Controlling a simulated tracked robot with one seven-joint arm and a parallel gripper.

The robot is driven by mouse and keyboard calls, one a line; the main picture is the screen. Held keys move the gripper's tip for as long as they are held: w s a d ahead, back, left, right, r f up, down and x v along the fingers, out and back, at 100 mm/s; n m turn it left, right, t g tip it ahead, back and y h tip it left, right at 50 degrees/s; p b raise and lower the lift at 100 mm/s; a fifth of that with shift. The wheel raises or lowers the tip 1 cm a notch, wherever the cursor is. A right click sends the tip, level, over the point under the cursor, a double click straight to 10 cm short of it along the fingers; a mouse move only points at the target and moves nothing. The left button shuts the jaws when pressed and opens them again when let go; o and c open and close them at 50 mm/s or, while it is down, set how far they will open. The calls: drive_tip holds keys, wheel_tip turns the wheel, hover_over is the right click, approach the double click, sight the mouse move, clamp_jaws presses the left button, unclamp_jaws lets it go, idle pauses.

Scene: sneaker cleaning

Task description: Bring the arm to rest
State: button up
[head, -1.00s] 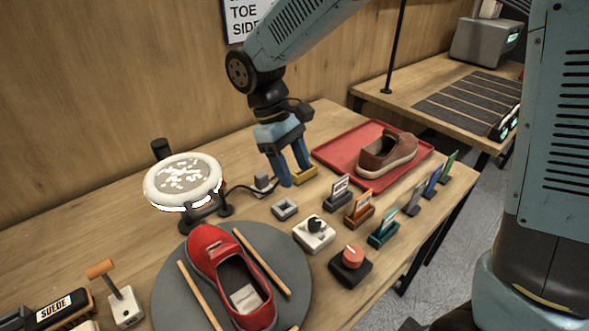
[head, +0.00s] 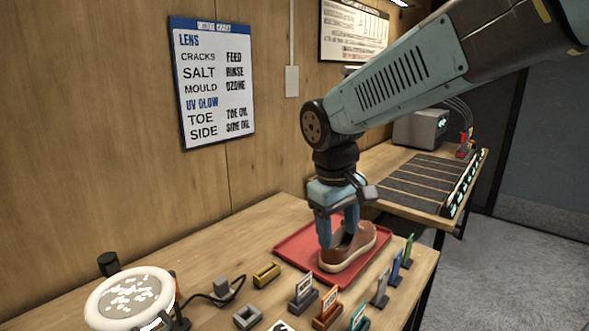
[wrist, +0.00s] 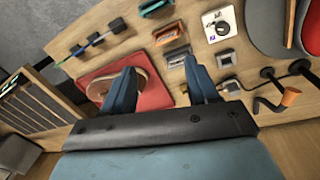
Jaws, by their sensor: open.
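My gripper (head: 338,238) is open and empty, with its fingers pointing down. In the head view it overlaps the brown shoe (head: 348,258), which sits on the red tray (head: 290,242). In the wrist view, my gripper (wrist: 160,68) shows two blue fingers apart with nothing held between them. There the shoe (wrist: 96,92) lies partly behind the left finger, beyond and below it, and the tray (wrist: 152,92) spreads around it. The arm reaches in from the upper right of the head view, bent down at its black joint.
A yellow block (head: 267,274) and several card holders (head: 303,298) stand on the wooden table in front of the tray. A round white lamp (head: 130,297) is at lower left. A wall chart (head: 213,82) hangs behind. A side bench (head: 415,180) stands beyond the arm.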

drive_tip(key=s+d+r+m+t, duration=0.2)
drive_tip(key=s+d+m, duration=0.1)
drive_tip(key=d, duration=0.4)
drive_tip(key=s+d+r+m+t+y, duration=0.1)
drive_tip(key=s+d+r+m+t, duration=0.1)
drive_tip(key=d, duration=0.6)
drive_tip(key=s+m, duration=0.1)
drive_tip(key=s, duration=0.1)
drive_tip(key=shift+s+d+r+m+t, duration=0.15)
drive_tip(key=shift+s+r+m+t, duration=0.2)
drive_tip(key=shift+r+m+t, duration=0.05)
